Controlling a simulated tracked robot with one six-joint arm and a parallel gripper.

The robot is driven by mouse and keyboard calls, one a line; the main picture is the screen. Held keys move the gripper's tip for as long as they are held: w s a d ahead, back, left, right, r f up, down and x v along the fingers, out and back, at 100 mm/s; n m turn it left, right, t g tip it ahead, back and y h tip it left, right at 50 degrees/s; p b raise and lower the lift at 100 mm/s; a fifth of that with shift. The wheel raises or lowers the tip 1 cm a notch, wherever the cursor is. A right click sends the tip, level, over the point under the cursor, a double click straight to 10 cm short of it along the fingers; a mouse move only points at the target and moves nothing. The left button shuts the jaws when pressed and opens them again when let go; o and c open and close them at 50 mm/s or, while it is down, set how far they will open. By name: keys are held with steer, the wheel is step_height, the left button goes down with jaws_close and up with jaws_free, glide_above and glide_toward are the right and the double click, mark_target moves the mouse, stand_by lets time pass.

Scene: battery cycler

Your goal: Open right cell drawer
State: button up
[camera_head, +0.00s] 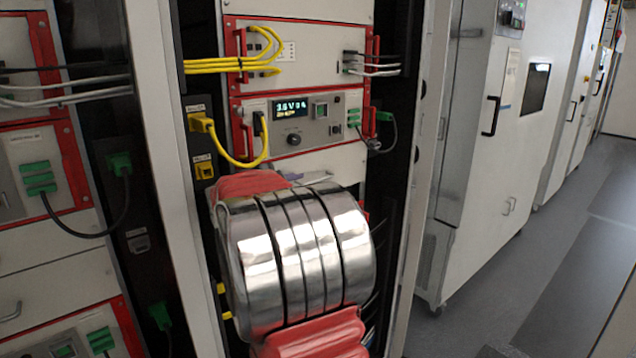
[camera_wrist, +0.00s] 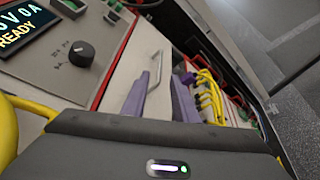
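The right cell drawer has a plain pale front (camera_head: 345,160) directly below the unit with the lit display. It looks flush with the rack, though my arm hides most of it. Its light grey bar handle (camera_head: 318,178) shows just above my arm, and it also shows in the wrist view (camera_wrist: 154,72). My gripper (camera_wrist: 160,95) has two purple fingers set apart, one on each side of the handle's near end. The fingers look open, and I cannot tell whether either touches the handle. In the head view my arm hides most of the gripper.
Above the drawer is a red-framed cycler unit (camera_head: 300,122) with a display and knob. A yellow cable (camera_head: 238,160) loops at its left. More yellow cables (camera_wrist: 208,92) hang beyond the fingers in the wrist view. Open floor (camera_head: 560,250) lies to the right.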

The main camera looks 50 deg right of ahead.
mark_target(318, 181)
steer(key=x, duration=1)
steer(key=shift+w+d+f, duration=0.1)
steer(key=shift+d, duration=0.25)
jaws_close()
steer(key=shift+a+f, duration=0.1)
stand_by(0.9)
